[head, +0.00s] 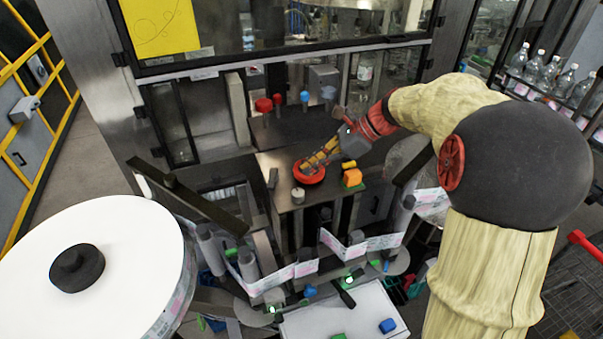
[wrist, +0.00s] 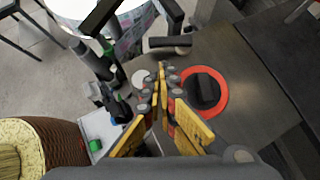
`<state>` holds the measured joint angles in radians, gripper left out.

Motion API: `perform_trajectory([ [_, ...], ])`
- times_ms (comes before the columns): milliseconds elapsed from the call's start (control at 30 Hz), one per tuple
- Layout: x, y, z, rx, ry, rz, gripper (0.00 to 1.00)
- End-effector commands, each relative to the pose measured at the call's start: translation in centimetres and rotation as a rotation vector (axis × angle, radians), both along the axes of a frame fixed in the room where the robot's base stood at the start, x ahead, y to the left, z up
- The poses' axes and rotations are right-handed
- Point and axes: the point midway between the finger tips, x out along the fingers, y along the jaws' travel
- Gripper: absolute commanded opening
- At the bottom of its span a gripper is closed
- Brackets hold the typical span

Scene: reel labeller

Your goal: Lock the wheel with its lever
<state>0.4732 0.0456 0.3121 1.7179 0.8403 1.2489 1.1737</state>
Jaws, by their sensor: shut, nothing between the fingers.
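The red wheel (head: 312,179) lies flat on the machine's metal top in the head view, partly hidden by my gripper. In the wrist view the red wheel (wrist: 221,82) is a ring around a dark centre with a raised black bar. My gripper (head: 305,168) has yellow fingers, brought together and empty. In the wrist view its fingertips (wrist: 164,78) are just left of the ring; I cannot tell whether they touch anything. A dark handle with a pale end (wrist: 168,45) lies near the wheel. I cannot tell whether it is the lever.
Red and blue knobs (head: 264,105) stand behind. A large white reel (head: 130,240) fills the lower left. Label web and rollers (head: 290,272) run in front.

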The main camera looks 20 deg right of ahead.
Motion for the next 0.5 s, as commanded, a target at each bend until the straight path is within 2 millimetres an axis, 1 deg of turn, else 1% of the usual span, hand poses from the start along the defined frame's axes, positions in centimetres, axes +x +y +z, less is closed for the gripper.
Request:
perform_trajectory([
  [300, 1.5, 3.6, -3.8, 0.001, 0.003, 0.004, 0.0],
  [500, 2.3, 5.2, -5.6, -0.001, 0.001, 0.004, 0.0],
])
